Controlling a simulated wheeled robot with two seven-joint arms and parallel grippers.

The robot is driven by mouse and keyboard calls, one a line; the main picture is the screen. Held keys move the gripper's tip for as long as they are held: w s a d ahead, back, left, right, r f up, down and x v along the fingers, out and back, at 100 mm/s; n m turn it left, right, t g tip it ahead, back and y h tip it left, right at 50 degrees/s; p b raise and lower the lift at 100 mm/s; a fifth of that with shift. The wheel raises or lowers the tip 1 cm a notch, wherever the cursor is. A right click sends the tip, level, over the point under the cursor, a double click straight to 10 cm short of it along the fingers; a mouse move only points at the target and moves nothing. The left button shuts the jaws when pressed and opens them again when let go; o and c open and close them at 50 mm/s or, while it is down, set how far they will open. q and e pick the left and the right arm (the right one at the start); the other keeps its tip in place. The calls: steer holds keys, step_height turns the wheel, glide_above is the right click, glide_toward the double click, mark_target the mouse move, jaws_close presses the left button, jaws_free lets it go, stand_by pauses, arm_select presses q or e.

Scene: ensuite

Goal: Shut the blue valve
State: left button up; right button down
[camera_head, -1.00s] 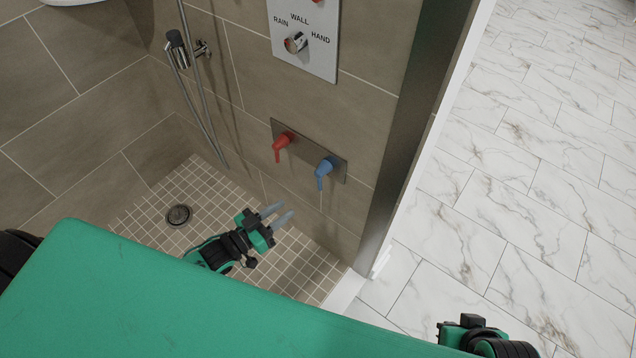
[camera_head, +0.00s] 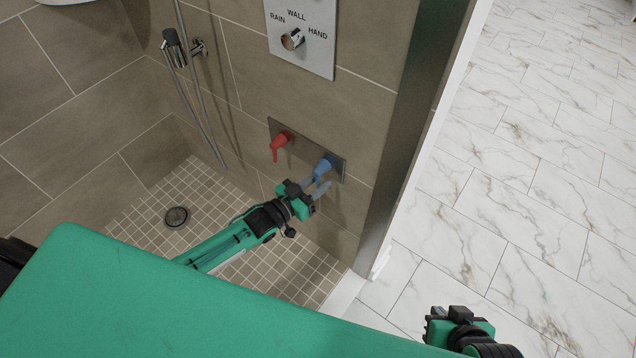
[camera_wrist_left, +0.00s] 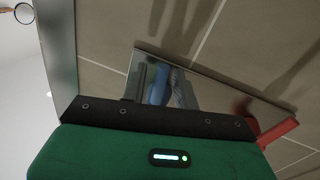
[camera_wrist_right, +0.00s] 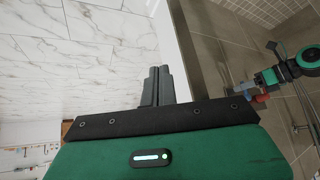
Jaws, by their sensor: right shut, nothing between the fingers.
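The blue valve (camera_head: 325,166) has its lever hanging down at the right end of a metal plate on the shower wall. The red valve (camera_head: 281,141) is at the plate's left end, its lever also pointing down. My left gripper (camera_head: 319,186) is open at the blue lever, one finger on each side. In the left wrist view the blue lever (camera_wrist_left: 158,86) shows between the spread fingers (camera_wrist_left: 160,90); I cannot tell whether either touches it. My right gripper (camera_wrist_right: 157,86) is shut and empty, away from the valves over the marble floor side.
A selector knob (camera_head: 293,39) on a panel is above the valves. A hand shower (camera_head: 174,47) with hose hangs at the left. The dark wall edge (camera_head: 408,140) stands just right of the plate. The tiled shower floor has a drain (camera_head: 176,217).

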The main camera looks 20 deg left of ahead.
arm_select(q)
jaws_close()
steer(key=shift+w+a+r+m+p, duration=0.1)
steer(key=shift+a+m+p, duration=0.05)
steer(key=shift+m+p, duration=0.65)
steer(key=shift+a, duration=0.1)
arm_select(e)
steer(key=s+d, duration=0.1)
steer(key=s+d+r+g+h, duration=0.1)
steer(key=s+d+g, duration=0.1)
steer(key=shift+d+r, duration=0.25)
steer(key=shift+d, duration=0.1)
arm_select(q)
jaws_free()
